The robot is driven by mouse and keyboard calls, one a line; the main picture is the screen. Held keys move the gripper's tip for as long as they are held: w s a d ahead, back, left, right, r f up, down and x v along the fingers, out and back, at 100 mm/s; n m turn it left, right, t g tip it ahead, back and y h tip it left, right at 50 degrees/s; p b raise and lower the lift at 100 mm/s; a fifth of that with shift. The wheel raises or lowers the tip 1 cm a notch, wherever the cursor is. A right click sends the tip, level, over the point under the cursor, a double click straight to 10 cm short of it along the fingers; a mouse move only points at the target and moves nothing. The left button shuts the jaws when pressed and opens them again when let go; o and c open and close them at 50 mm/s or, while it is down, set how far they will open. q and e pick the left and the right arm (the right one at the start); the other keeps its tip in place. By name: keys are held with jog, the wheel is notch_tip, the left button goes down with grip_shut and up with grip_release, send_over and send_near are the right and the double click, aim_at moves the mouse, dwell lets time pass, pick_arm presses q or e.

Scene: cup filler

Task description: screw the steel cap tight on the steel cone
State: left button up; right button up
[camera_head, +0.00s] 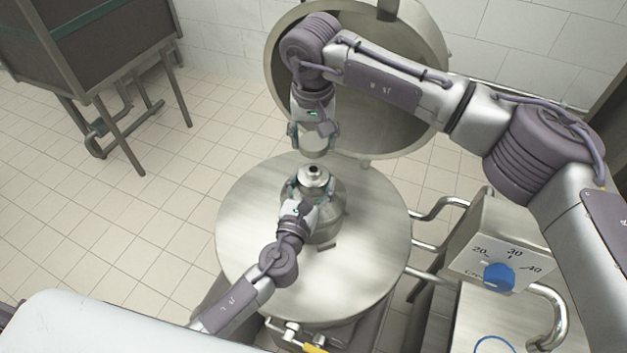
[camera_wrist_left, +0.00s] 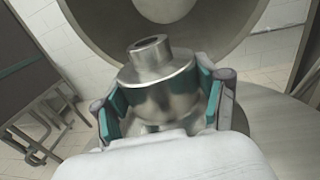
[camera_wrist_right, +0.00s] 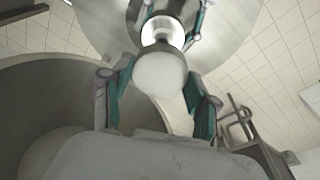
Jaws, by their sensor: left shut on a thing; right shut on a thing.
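The steel cone (camera_head: 328,222) stands upright on the round steel table, its narrow open neck (camera_head: 314,171) facing up. My left gripper (camera_head: 308,185) is shut on the upper part of the cone. In the left wrist view the cone's shoulder and neck (camera_wrist_left: 155,78) sit between the teal pads. My right gripper (camera_head: 313,134) points down above the cone and is shut on the steel cap (camera_head: 315,147). The cap also shows as a rounded, shiny piece in the right wrist view (camera_wrist_right: 160,74). In the head view the cap appears apart from the neck, just above it.
A large open steel vessel (camera_head: 415,50) stands behind. A control box with a blue knob (camera_head: 498,277) is at right. A dark cabinet (camera_head: 95,45) stands at far left.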

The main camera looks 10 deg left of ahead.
aim_at(313, 169)
jog(key=shift+f, duration=2.4)
jog(key=shift+f, duration=0.1)
jog(key=shift+f, duration=0.8)
jog(key=shift+f, duration=0.55)
